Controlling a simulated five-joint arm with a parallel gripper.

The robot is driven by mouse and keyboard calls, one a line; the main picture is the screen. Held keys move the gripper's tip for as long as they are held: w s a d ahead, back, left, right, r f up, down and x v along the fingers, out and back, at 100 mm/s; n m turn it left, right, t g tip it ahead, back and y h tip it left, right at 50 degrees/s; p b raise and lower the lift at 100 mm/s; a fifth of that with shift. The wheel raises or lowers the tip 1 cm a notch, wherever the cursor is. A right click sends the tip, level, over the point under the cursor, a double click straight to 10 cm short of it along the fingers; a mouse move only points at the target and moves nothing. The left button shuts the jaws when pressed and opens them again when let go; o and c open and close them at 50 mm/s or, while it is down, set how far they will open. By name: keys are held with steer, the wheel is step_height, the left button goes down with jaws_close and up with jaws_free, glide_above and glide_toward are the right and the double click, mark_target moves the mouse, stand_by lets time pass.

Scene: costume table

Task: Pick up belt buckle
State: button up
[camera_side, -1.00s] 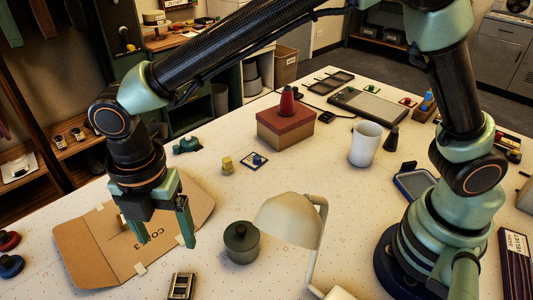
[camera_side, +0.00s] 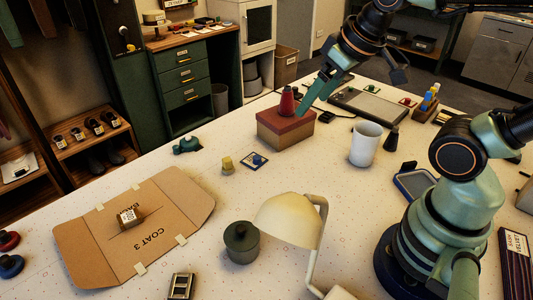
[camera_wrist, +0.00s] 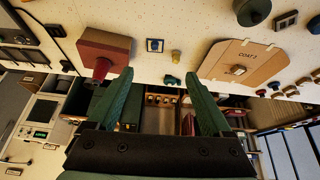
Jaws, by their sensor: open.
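A small dark, metal-rimmed rectangular piece (camera_side: 181,286) at the lower edge of the side view looks like the belt buckle. It lies flat on the table and seems to show at the top right of the wrist view (camera_wrist: 286,20). A small light tagged block (camera_side: 127,216) sits on the flat cardboard piece marked COAT 3 (camera_side: 160,255). My gripper (camera_side: 350,96) is open and empty, raised near the red-topped box, far from both. In the wrist view, nothing lies between my gripper's fingers (camera_wrist: 158,72).
The box (camera_side: 285,128) with a red cone (camera_side: 287,101) stands near my gripper. A white cup (camera_side: 365,143) stands farther back. The table between cardboard and box is mostly clear.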

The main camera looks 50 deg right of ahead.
steer(key=shift+s+d+m, duration=0.15)
steer(key=shift+d+m, duration=0.1)
steer(key=shift+m, duration=0.05)
